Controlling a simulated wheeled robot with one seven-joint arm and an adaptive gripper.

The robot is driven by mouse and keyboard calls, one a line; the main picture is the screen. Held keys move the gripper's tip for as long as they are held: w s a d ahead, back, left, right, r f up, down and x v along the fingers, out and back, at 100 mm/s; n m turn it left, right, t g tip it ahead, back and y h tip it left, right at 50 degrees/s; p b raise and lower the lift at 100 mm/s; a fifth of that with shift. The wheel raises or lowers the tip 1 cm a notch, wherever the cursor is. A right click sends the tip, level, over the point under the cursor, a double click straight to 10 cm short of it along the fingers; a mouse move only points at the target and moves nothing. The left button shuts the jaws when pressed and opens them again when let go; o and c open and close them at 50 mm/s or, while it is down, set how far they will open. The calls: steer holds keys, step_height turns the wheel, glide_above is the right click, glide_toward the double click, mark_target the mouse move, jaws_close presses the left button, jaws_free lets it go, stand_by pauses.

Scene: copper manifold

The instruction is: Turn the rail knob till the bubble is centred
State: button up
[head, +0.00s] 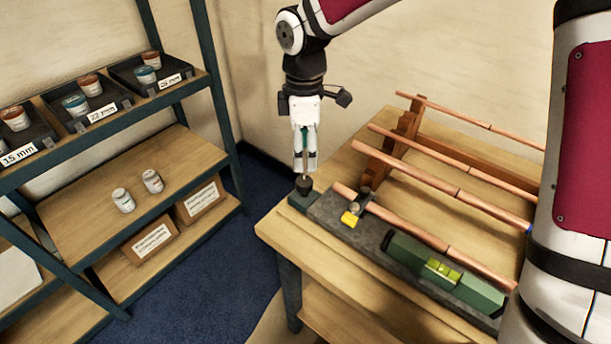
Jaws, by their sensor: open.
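The rail knob (304,183) is a dark round knob on a small green block at the left end of the grey rail (373,240), near the table's left corner. My gripper (305,168) points down directly above the knob, its fingers apart and close to it. I cannot tell whether the fingertips touch it. The green spirit level (472,287) lies at the right end of the rail. Its yellow-green vial (441,271) faces up, but the bubble's place is too small to tell.
More copper pipes (440,170) rest on a wooden rack (392,150) behind. Shelves (130,185) with tubs and boxes stand left, across a floor gap.

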mark_target(304, 181)
step_height(304, 181, down, 9)
steer(key=shift+r, duration=0.1)
steer(key=shift+c, duration=0.4)
steer(key=c, duration=1.1)
